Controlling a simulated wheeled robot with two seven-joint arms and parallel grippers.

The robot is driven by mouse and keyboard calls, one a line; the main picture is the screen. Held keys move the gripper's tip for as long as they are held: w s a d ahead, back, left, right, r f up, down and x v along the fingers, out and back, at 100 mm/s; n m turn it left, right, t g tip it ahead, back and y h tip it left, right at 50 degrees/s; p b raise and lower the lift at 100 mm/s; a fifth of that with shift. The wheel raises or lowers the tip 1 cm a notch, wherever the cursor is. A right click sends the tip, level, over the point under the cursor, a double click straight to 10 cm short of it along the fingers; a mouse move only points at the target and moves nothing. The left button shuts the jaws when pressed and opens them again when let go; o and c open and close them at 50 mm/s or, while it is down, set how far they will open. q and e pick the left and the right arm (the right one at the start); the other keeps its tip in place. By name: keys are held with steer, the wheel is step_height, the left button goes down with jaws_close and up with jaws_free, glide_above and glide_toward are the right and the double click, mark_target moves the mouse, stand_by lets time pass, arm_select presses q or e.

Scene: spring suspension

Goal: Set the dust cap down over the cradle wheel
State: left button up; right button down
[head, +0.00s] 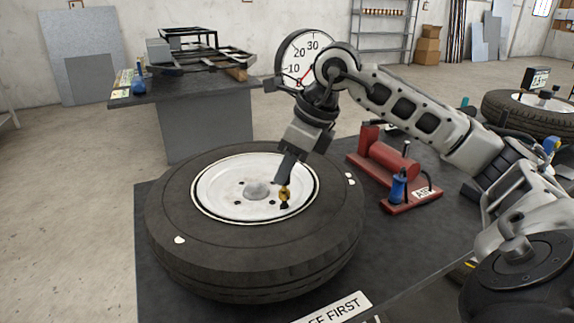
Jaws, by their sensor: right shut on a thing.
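A large black tyre on a white wheel (220,190) lies flat on the dark table, with a grey domed hub at its centre. My right gripper (285,184) reaches down over the right part of the white disc, pointing downward. Its jaws are shut on a small yellow and black piece (285,195), which looks like the dust cap. The piece is right of the hub; I cannot tell whether it touches the wheel. My left gripper is not in view.
A red air unit (390,164) with a blue fitting (398,188) stands right of the wheel. A round dial gauge (300,55) stands behind my wrist. Another tyre (530,112) lies at the far right. A second table (210,115) holds a black frame.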

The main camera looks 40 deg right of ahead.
steer(key=shift+f+b, duration=0.7)
steer(key=shift+f, duration=0.2)
steer(key=c, duration=1.2)
jaws_free()
